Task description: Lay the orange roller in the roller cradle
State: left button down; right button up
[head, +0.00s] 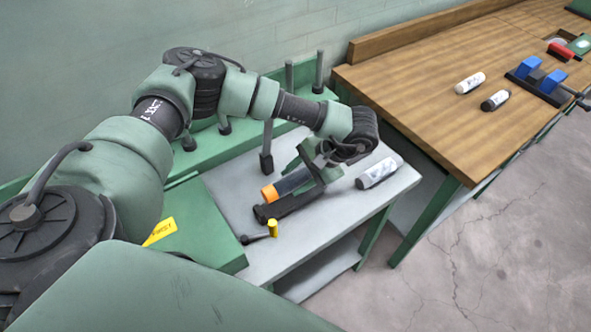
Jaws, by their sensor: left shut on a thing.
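The orange roller (269,193) shows an orange end at the left and a dark body. My left gripper (316,170) is shut on it near its right part, and the gripper hides that part. The roller cradle (286,207) is a long dark holder on the grey table top. The roller lies along and over the cradle, roughly in line with it. I cannot tell whether the roller touches the cradle or is held just above it. My right gripper is not in view.
A grey roller with a pale label (379,171) lies right of the cradle. A yellow-tipped handle (272,228) is at its front. A dark post (267,150) stands behind. The wooden bench (420,90) at right holds a white roller (469,83), a dark roller (495,100) and a blue-blocked fixture (526,67).

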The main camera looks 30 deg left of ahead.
pick_arm(q)
jog(key=shift+f+b, duration=0.6)
jog(key=shift+f, duration=0.25)
jog(key=shift+f+b, duration=0.75)
jog(key=shift+f, duration=0.1)
jog(key=shift+f+b, duration=0.6)
jog(key=shift+f, duration=0.1)
jog(key=shift+s, duration=0.1)
jog(key=shift+s+f, duration=0.1)
jog(key=shift+f, duration=0.05)
